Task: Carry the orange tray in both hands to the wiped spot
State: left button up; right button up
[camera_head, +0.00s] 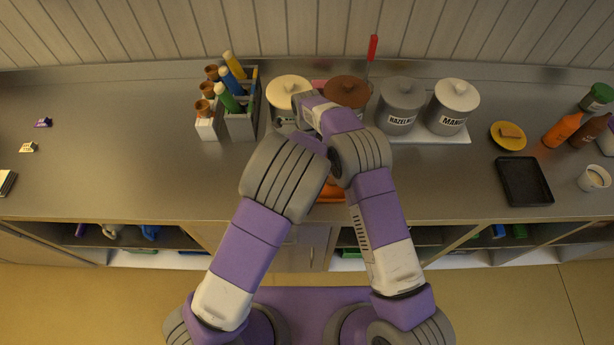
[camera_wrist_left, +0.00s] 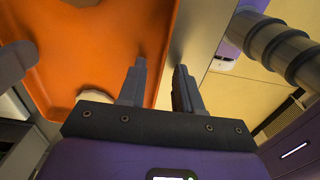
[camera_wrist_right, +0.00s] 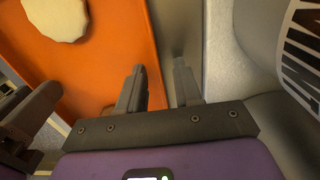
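The orange tray (camera_head: 331,190) lies on the steel counter and is mostly hidden under my arms in the head view. In the left wrist view the tray (camera_wrist_left: 90,45) fills the left side, with pale round things on it. My left gripper (camera_wrist_left: 160,75) is open, its fingers apart on either side of the tray's edge. In the right wrist view the tray (camera_wrist_right: 95,60) carries a pale round piece (camera_wrist_right: 58,15). My right gripper (camera_wrist_right: 160,80) is open at the tray's edge, one finger over the orange, the other beyond it. I cannot make out a wiped spot.
Lidded jars (camera_head: 401,104) stand on a white base behind my arms. A grey caddy (camera_head: 241,122) with bottles is left of them. A black tray (camera_head: 524,181), a yellow dish (camera_head: 508,136) and bottles are at right. The counter's left half (camera_head: 120,150) is mostly clear.

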pick_arm(q)
grip_shut()
pick_arm(e)
grip_shut()
